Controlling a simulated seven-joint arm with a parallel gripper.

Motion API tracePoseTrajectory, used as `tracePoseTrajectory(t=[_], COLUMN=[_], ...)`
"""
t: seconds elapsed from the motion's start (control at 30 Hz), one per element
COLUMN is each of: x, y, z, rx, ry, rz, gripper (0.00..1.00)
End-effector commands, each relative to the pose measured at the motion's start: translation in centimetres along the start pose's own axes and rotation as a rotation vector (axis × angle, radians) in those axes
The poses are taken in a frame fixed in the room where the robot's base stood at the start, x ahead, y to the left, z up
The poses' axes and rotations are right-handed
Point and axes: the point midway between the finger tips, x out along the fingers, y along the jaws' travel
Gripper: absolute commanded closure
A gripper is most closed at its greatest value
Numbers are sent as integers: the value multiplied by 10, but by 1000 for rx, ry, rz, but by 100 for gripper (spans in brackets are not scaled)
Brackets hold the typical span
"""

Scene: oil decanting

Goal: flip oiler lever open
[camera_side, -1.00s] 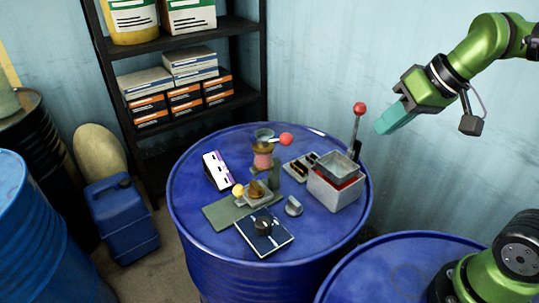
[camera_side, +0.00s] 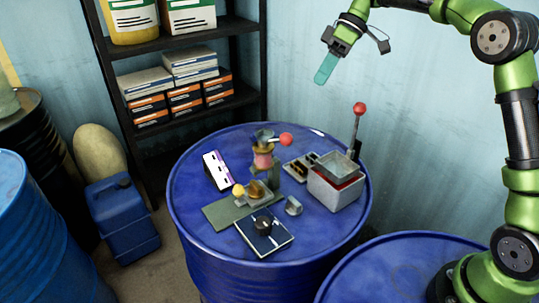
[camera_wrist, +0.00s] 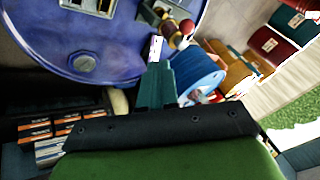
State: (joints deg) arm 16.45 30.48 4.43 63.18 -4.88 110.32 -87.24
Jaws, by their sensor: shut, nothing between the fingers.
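The oiler (camera_side: 264,157) stands upright on the blue drum, with a pinkish-red glass body and a metal cup on top. Its lever ends in a red ball (camera_side: 286,139) and sticks out to the right, roughly level. In the wrist view the oiler (camera_wrist: 171,36) is beyond my fingertips, with the red ball (camera_wrist: 187,26) on its right. My gripper (camera_side: 322,79) is shut and empty, high above the drum, back and to the right of the oiler, apart from everything. Its teal fingers (camera_wrist: 157,72) are together in the wrist view.
A grey box (camera_side: 335,188) with an upright red-balled lever (camera_side: 359,108) stands right of the oiler. A yellow-knobbed device (camera_side: 255,193), a dark panel with a knob (camera_side: 264,232) and a white-purple block (camera_side: 216,171) share the drum top (camera_side: 325,227). Shelves (camera_side: 180,70) stand behind.

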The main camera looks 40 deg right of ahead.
Motion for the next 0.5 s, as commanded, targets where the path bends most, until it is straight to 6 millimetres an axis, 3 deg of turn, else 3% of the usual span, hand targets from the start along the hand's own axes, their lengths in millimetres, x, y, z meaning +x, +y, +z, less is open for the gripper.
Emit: tracePoseTrajectory(t=[0.5], x=[6], y=[3], z=[-1], rx=[-14], ry=[2], rz=[-12], gripper=[100])
